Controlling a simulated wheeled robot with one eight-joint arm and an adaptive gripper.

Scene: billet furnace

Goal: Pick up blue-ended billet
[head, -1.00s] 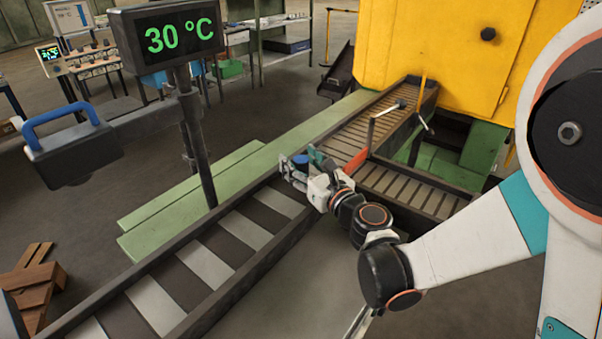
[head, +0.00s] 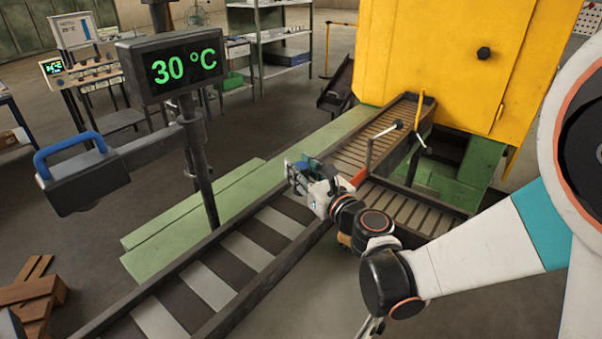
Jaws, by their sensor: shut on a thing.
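My gripper (head: 302,174) is above the dark-framed roller conveyor (head: 206,290), near the red bar (head: 358,177). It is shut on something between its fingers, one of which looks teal. What it holds is mostly hidden by the fingers and wrist. I cannot make out a blue end clearly now, and the blue-ended billet is not seen apart from the gripper. A small tan piece (head: 345,240) shows just below my wrist; I cannot tell what it is.
The yellow furnace housing (head: 440,60) stands behind, with a second slatted conveyor (head: 375,140) leading to it. A display reading 30 °C (head: 184,66) on a dark post stands left of my gripper. A blue-handled device (head: 80,175) and wooden pieces (head: 35,290) are at the left.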

